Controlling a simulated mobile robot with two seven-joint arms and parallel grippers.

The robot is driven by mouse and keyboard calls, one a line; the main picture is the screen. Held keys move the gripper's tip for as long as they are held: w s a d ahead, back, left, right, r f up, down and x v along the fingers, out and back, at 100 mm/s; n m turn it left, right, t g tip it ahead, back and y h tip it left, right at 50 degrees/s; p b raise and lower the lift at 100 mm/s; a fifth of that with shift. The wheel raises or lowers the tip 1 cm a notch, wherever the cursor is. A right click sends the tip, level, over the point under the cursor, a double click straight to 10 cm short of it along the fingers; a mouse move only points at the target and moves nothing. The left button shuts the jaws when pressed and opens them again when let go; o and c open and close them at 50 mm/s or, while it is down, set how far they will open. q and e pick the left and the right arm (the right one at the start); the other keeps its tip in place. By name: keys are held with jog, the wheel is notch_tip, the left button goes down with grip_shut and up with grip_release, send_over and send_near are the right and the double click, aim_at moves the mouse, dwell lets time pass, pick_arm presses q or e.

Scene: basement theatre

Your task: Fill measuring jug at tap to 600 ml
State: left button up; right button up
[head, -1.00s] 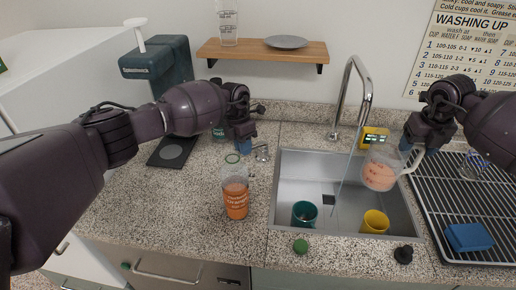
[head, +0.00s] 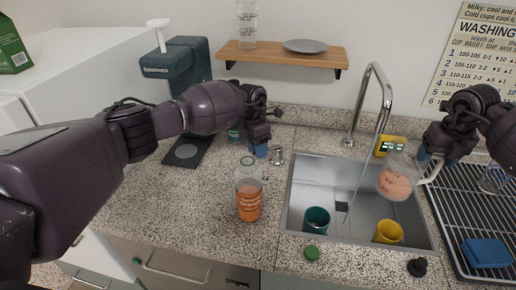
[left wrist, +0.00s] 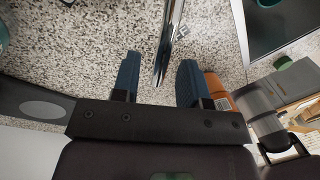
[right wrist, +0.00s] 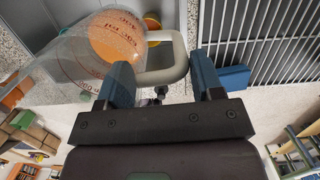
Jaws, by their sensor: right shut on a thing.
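The clear measuring jug (head: 396,180) with red markings is over the right part of the sink, just right of the tap stream. Pinkish-orange shows through it; I cannot read its level. My right gripper (head: 428,158) is shut on its white handle, also seen in the right wrist view (right wrist: 178,62). The curved chrome tap (head: 374,75) stands behind the sink. A thin stream falls from its spout into the sink, apparently beside the jug. My left gripper (head: 262,150) is open beside a small metal lever (head: 277,156); in the left wrist view the lever (left wrist: 166,50) lies between the fingers.
The sink (head: 330,180) holds a teal cup (head: 316,219) and a yellow cup (head: 388,232). An orange-filled bottle (head: 248,200) stands left of it. A drying rack (head: 465,205) with a blue sponge (head: 486,252) is at right. A yellow display box (head: 389,146) sits behind the sink.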

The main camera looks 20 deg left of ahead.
aim_at(401, 148)
pick_arm(q)
notch_tip(401, 148, up, 12)
jog(key=w+a, duration=0.1)
jog(key=shift+w+a, duration=0.25)
jog(key=shift+a, duration=0.1)
jog(key=shift+f, duration=0.1)
pick_arm(e)
jog(key=shift+a+r, duration=0.1)
jog(key=a, duration=0.8)
jog(key=shift+w+a, duration=0.25)
jog(key=shift+w, duration=0.15)
dwell(5.6)
